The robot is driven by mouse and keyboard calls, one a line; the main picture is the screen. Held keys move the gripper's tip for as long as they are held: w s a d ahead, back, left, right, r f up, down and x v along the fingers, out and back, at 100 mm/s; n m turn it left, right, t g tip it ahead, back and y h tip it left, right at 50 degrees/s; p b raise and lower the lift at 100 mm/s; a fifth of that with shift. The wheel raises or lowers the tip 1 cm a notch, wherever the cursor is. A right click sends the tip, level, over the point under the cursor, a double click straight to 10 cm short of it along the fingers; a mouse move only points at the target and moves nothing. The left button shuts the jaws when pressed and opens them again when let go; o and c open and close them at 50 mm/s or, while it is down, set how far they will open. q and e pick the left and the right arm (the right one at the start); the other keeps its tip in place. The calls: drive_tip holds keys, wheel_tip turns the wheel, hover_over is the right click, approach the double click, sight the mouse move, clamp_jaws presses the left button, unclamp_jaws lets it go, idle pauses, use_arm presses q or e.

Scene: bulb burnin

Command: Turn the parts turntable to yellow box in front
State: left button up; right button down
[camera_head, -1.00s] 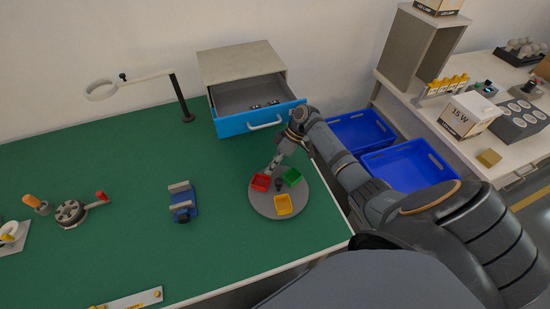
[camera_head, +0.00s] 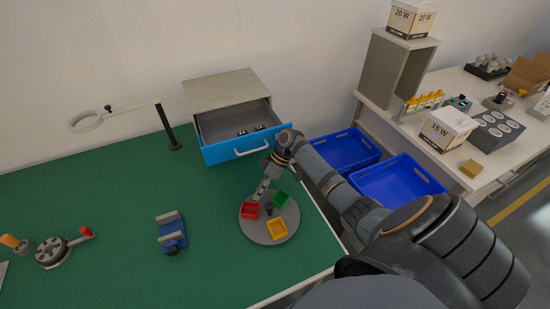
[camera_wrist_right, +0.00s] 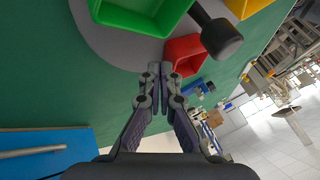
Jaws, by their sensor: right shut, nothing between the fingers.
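The grey round parts turntable (camera_head: 258,234) lies on the green bench near its right edge. It carries a red box (camera_head: 250,210) at the back left, a green box (camera_head: 281,199) at the back right and a yellow box (camera_head: 277,229) at the front. A dark knob (camera_head: 269,209) stands at its centre. My right gripper (camera_head: 259,196) is shut and empty, low beside the red box. In the right wrist view, the shut fingertips (camera_wrist_right: 160,70) are close to the red box (camera_wrist_right: 184,56); contact cannot be told. The green box (camera_wrist_right: 145,14) shows there too. My left gripper is not in view.
An open blue-fronted drawer (camera_head: 236,145) stands behind the turntable. Blue bins (camera_head: 398,183) lie right of the bench. A blue fixture (camera_head: 172,235) and a round device with a red-tipped handle (camera_head: 54,252) sit left, with clear green surface between.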

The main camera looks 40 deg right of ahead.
drive_tip(key=v, duration=1.1)
drive_tip(key=shift+d+r, duration=0.2)
drive_tip(key=shift+r, duration=0.05)
